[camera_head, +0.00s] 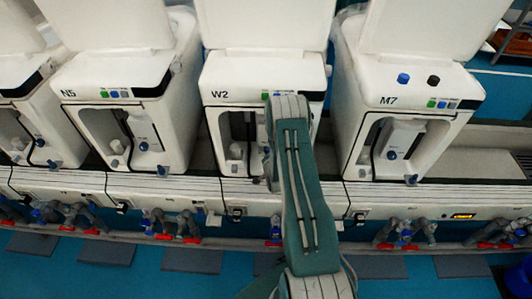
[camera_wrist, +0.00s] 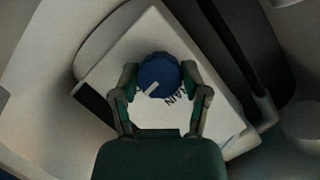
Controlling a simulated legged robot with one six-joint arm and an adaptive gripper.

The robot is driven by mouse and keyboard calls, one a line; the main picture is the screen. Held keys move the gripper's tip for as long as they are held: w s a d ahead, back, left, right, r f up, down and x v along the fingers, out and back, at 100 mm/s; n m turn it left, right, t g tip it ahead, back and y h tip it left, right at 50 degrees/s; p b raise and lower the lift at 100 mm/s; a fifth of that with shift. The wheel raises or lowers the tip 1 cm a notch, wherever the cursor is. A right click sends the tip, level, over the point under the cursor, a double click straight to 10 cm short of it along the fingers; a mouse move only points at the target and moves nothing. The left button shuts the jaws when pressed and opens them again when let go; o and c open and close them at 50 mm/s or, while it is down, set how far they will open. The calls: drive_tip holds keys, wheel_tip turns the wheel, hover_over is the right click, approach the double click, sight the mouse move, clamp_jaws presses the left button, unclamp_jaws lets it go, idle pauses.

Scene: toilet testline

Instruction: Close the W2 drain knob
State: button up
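The blue round drain knob (camera_wrist: 159,70) with a white pointer mark sits on a white block (camera_wrist: 160,112) in the wrist view. The pointer aims toward the lower left. Part of a dark "DRAIN" label shows below the knob, partly covered. My gripper (camera_wrist: 161,77) has its fingers spread, one on each side of the knob. Narrow gaps seem to show between fingertips and knob; contact is not clear. In the head view the white W2 unit (camera_head: 235,80) stands in the middle. My arm covers its right part, and hides its knob and my gripper.
The N5 unit (camera_head: 150,75) stands to the left and the M7 unit (camera_head: 365,75) to the right. Pipes with red handles (camera_head: 400,235) run along the front below. In the wrist view a dark hose (camera_wrist: 240,65) runs right of the block, inside the recess.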

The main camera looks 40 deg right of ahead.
drive_tip(key=shift+c, duration=1.4)
drive_tip(key=shift+a+n, duration=0.1)
drive_tip(key=shift+n, duration=0.2)
drive_tip(key=shift+w+r+n+g+h, duration=0.1)
drive_tip(key=shift+n+g+h, duration=0.35)
drive_tip(key=shift+n, duration=0.45)
drive_tip(key=n+g+h, duration=0.1)
drive_tip(key=n, duration=0.2)
drive_tip(key=shift+a+g+h, duration=0.1)
drive_tip(key=shift+g+h, duration=0.15)
drive_tip(key=shift+g, duration=0.1)
drive_tip(key=n+g+h, duration=0.1)
drive_tip(key=n, duration=0.2)
drive_tip(key=shift+h, duration=0.4)
drive_tip(key=shift+n+g+h, duration=0.4)
drive_tip(key=shift+n+h, duration=0.5)
drive_tip(key=shift+n, duration=0.6)
